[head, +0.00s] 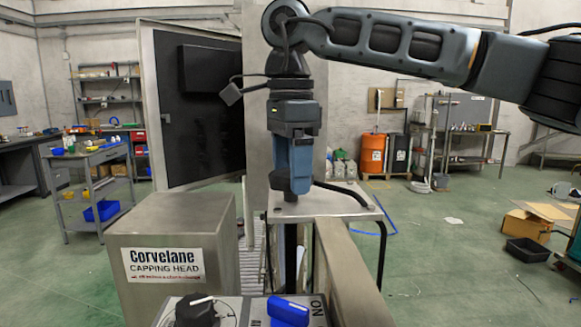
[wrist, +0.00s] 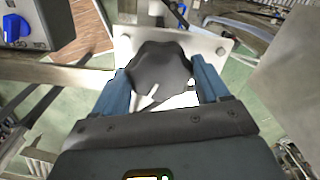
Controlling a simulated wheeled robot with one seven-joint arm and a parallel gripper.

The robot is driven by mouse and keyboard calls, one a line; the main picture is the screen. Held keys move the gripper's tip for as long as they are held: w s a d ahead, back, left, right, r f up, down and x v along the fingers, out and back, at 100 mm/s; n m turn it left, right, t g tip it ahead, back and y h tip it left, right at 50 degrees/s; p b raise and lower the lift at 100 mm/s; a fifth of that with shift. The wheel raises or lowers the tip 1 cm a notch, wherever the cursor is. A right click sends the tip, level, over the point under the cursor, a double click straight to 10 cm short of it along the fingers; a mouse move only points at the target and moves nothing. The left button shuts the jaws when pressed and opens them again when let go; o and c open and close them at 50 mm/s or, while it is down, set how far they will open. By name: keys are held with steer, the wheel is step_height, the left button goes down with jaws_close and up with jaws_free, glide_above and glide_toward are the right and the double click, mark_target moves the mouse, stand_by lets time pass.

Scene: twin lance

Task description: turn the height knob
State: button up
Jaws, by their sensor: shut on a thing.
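A dark lobed knob (wrist: 160,70) with a pale pointer mark sits between the two blue fingers of my gripper (wrist: 160,88) in the wrist view. The fingers are shut on its sides. The pale plate (wrist: 218,45) also shows beyond the knob in the wrist view. No label on this knob is readable.
A blue switch (head: 288,311) and another black knob (head: 195,311) are on a panel at the bottom front. A grey box (head: 165,235) labelled Corvelane capping head stands left. A dark cabinet door (head: 195,105) stands behind.

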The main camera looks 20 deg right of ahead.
stand_by(0.4)
steer(key=o, duration=1.1)
steer(key=shift+c, duration=0.2)
steer(key=shift+r+b, duration=0.3)
steer(key=shift+r, duration=3.65)
